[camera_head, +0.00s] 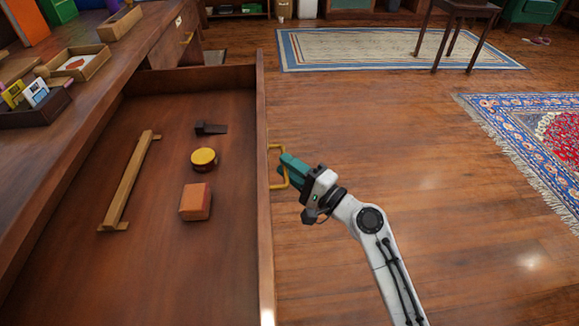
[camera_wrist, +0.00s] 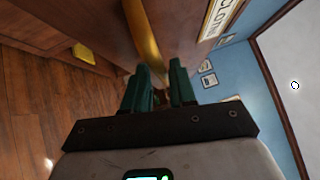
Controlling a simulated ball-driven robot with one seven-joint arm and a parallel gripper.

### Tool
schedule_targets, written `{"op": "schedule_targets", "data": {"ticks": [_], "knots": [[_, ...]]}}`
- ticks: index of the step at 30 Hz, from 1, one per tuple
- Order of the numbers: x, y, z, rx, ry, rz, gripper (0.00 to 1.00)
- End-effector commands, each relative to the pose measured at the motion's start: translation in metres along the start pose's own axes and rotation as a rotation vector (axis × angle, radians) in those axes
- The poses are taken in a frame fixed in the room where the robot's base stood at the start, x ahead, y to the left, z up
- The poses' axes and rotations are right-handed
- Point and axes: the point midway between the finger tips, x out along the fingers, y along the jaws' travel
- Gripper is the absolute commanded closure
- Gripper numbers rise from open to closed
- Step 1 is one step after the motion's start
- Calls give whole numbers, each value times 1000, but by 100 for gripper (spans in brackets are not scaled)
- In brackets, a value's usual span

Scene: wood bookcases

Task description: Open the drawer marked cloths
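The drawer (camera_head: 262,110) is pulled far out, with its open inside showing in the head view. Its yellow metal handle (camera_head: 276,183) is on the outer face of the front panel. My gripper (camera_head: 284,163) is at the handle, outside the front panel. In the wrist view its teal fingers (camera_wrist: 160,80) stand a narrow gap apart, with the handle bar (camera_wrist: 144,42) running between their tips. They look shut on it, though the contact is partly hidden.
In the drawer lie a wooden bar (camera_head: 128,182), a yellow round tin (camera_head: 203,158), an orange block (camera_head: 195,202) and a dark wedge (camera_head: 210,128). Open wood floor (camera_head: 400,130) lies right of the drawer. Rugs (camera_head: 540,135) and a dark table (camera_head: 465,8) stand farther off.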

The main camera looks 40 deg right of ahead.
Motion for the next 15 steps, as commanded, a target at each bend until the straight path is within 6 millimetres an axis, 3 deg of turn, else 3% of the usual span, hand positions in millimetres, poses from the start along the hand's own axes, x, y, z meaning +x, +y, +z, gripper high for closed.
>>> {"op": "schedule_targets", "data": {"ticks": [4,11,15], "knots": [[0,-1,0,0,0,-2,62],[0,-1,0,-1,1,-3,62],[-12,0,-1,0,3,-1,62]]}}
